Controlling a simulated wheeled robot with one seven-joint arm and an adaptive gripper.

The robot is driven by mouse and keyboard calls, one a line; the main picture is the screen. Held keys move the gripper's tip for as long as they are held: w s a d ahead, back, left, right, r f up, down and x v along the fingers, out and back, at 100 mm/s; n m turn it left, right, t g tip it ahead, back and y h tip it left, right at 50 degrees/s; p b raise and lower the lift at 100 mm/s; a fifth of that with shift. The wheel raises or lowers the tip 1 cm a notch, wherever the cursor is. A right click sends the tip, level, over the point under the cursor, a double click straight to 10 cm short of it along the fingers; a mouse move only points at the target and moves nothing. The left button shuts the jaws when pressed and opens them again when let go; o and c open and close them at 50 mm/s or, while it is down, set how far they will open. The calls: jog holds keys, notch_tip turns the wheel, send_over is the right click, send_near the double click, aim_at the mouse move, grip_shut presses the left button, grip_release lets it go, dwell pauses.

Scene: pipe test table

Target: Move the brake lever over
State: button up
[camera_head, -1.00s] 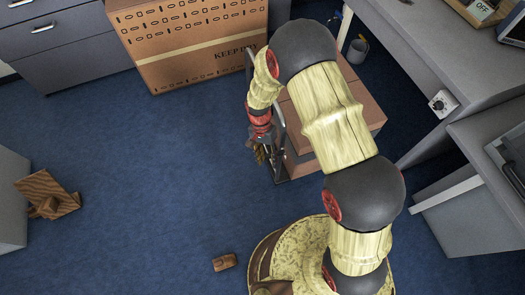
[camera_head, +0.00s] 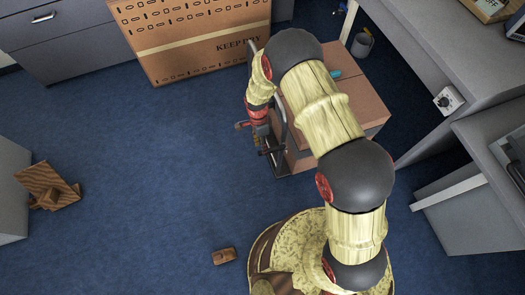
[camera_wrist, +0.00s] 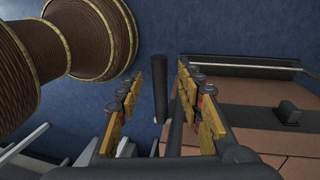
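In the wrist view my gripper (camera_wrist: 160,112) is open, its two yellow-and-red fingers well apart. A dark upright rod (camera_wrist: 160,92) shows in the gap between them and may be the brake lever; I cannot tell whether either finger touches it. In the head view my gripper (camera_head: 261,138) hangs beside the dark frame (camera_head: 283,122) at the left of the stacked brown boxes (camera_head: 358,105). The arm and frame partly hide the boxes, and the lever cannot be made out clearly there.
A large cardboard box (camera_head: 195,45) stands behind, left of the frame. Grey desks (camera_head: 430,60) line the right. A wooden object (camera_head: 48,186) stands at the left and a small brown block (camera_head: 224,256) lies on the floor. The blue floor at left centre is clear.

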aim_at(272, 150)
jog(key=f, duration=0.3)
jog(key=shift+s+d+f+b, duration=0.1)
jog(key=shift+s+f+b, duration=0.25)
jog(key=shift+f+b, duration=0.05)
jog(key=shift+c, duration=1.1)
jog(key=c, duration=0.7)
grip_shut()
